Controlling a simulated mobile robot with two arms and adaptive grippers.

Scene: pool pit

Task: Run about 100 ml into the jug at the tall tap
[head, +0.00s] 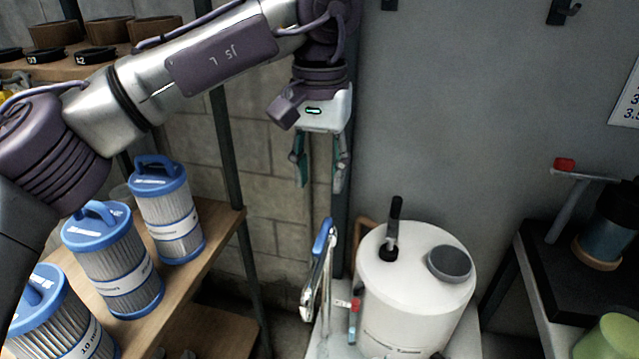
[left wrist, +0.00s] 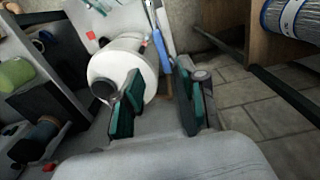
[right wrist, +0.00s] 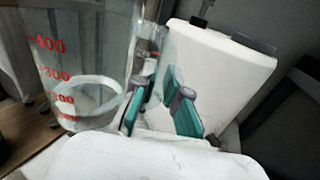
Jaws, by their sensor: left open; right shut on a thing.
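A clear measuring jug (right wrist: 85,65) with red marks shows at the left of the right wrist view. My right gripper (right wrist: 158,95) is beside it, shut on it; the exact grip is partly hidden. A pale ring shows low inside the jug; I cannot tell whether it is water or the base. A tall chrome fitting with a blue lever (head: 322,240), which looks like the tall tap, stands left of a white tank (head: 415,300). The tap's outlet is not clear.
A small red-topped fitting (head: 354,304) sits at the tank's left side. Blue-capped filter cartridges (head: 168,215) stand on a wooden shelf at left.

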